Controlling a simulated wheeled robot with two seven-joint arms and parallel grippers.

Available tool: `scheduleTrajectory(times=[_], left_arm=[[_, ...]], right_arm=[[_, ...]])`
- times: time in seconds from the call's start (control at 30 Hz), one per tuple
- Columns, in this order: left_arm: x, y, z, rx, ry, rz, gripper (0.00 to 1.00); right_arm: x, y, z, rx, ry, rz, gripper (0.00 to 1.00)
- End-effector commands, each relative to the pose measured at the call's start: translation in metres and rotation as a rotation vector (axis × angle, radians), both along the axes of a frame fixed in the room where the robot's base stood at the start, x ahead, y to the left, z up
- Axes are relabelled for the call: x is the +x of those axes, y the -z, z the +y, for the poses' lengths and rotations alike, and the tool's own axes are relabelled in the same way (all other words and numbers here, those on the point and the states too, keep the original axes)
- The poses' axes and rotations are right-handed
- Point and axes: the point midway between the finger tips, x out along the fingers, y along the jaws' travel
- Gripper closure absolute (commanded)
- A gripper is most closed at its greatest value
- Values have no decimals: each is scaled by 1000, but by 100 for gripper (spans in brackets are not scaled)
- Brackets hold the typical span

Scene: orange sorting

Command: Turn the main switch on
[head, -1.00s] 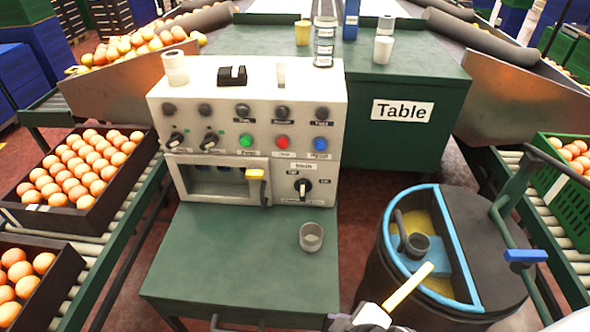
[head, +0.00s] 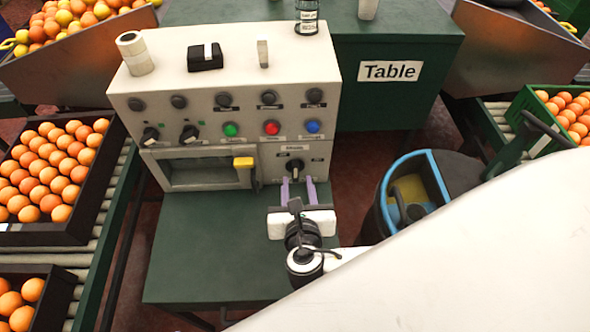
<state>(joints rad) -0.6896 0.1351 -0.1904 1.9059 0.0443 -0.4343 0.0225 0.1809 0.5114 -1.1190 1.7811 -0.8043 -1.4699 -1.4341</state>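The white control panel box (head: 215,110) stands on the green table. The main switch, a black rotary knob (head: 294,166), is at the lower right of its front, below the blue and red buttons. Its pointer looks roughly upright; the small labels around it are too blurred to read. My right gripper (head: 298,182) has two purple fingers, open and apart, pointing at the panel just below the knob. Nothing shows between them, and whether they touch the knob cannot be told. My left gripper is not in view.
Green, red and blue buttons and other knobs sit above. A white roll (head: 135,53) and a black box (head: 205,57) stand on top. My white arm covers the lower right, partly hiding the black bin (head: 375,219).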

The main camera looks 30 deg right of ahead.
Motion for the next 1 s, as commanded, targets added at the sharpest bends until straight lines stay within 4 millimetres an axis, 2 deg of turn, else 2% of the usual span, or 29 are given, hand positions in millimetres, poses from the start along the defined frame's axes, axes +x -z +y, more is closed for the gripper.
scheduleTrajectory(times=[0.1, 0.3, 0.7, 0.77, 0.9, 1.0], left_arm=[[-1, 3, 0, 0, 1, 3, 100], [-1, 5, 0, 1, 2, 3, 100], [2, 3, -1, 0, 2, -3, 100], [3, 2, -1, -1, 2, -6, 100], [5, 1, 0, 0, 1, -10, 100], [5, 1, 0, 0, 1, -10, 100]], right_arm=[[20, 9, -10, -2, 2, -1, 67], [42, 19, -20, 2, 1, 0, 67], [49, 23, -23, 6, 1, 1, 67], [49, 23, -23, 6, 1, 1, 76], [49, 23, -23, 5, 1, 1, 99], [49, 23, -23, 5, 1, 2, 100]])
